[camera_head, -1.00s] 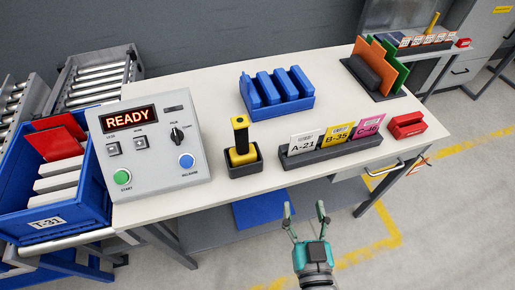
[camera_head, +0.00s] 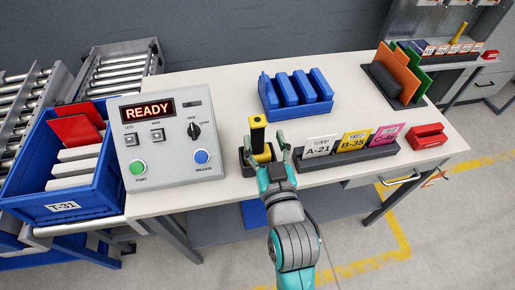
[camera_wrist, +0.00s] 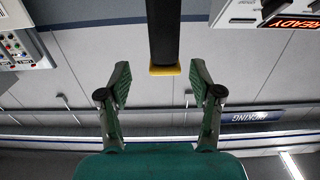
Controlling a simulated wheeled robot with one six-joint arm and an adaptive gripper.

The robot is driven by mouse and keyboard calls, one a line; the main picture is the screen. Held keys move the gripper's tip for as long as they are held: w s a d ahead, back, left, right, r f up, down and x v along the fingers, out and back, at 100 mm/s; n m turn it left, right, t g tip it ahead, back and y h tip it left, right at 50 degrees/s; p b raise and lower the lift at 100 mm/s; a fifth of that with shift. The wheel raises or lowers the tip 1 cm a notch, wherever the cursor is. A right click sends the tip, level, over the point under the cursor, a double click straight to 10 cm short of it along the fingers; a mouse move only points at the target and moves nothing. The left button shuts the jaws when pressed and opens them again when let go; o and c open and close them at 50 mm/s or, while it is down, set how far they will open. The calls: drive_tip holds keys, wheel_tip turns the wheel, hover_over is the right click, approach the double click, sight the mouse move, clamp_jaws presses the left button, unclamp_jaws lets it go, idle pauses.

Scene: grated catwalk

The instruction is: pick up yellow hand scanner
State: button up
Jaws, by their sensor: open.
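The yellow hand scanner (camera_head: 257,138) stands upright in a dark holder (camera_head: 246,168) on the workbench, its black grip pointing up with a yellow end on top. My gripper (camera_head: 266,147) is open at the front of the scanner, with one finger on each side of it in the picture. In the wrist view, the scanner's black grip (camera_wrist: 163,32) and yellow end show just beyond and between the spread fingertips (camera_wrist: 160,80). No finger clearly touches it. My gripper hides part of the scanner's lower body and the holder.
A grey control box (camera_head: 168,155) reading READY stands left of the scanner. Right of it is a dark rack (camera_head: 350,158) with labelled cards, close to my gripper. A blue slotted block (camera_head: 296,108) lies behind. A red block (camera_head: 428,137) sits at the right.

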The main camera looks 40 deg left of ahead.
sight(259, 131)
drive_tip(key=shift+x, duration=2.7)
drive_tip(key=shift+s+a+f, duration=0.1)
drive_tip(key=shift+s+a, duration=0.05)
drive_tip(key=shift+s, duration=0.1)
clamp_jaws()
